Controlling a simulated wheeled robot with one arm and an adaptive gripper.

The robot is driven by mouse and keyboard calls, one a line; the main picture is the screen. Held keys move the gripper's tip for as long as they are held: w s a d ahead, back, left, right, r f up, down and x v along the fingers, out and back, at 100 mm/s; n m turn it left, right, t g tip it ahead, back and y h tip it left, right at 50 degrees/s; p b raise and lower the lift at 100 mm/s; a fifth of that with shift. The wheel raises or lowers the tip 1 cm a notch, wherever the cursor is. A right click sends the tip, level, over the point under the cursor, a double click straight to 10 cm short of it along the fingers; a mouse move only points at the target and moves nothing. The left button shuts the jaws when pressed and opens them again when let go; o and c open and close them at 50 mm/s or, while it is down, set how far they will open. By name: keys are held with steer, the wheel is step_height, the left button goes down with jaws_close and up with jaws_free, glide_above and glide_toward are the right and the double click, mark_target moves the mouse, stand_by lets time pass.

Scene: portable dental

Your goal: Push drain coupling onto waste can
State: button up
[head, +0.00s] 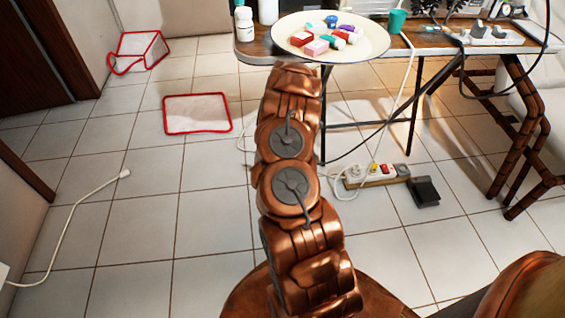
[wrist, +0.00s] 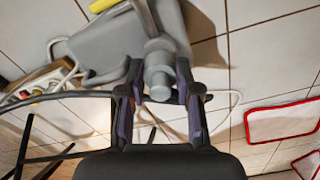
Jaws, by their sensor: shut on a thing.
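In the wrist view, my gripper (wrist: 157,105) is shut on the drain coupling (wrist: 159,78), a grey stepped cylinder between the two fingers. A grey hose (wrist: 146,17) runs from the coupling toward the top edge. Behind the coupling is a larger smooth grey body with a yellow part (wrist: 104,5) at the top; it looks like the waste can (wrist: 108,40). The coupling overlaps it in the picture, and I cannot tell whether they touch. In the head view, my arm hides the gripper, the coupling and the can.
A desk (head: 428,42) stands at the back, with a round tray (head: 285,47) of small coloured boxes at its left end. Below are a power strip (head: 378,173), a black pedal (head: 424,191) and loose cables. Red-edged white containers (head: 197,113) lie on the left floor, which is otherwise mostly clear.

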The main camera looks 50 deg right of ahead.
steer(key=shift+f, duration=0.55)
stand_by(0.9)
steer(key=o, duration=1.1)
steer(key=shift+r, duration=3.75)
steer(key=shift+a, duration=0.15)
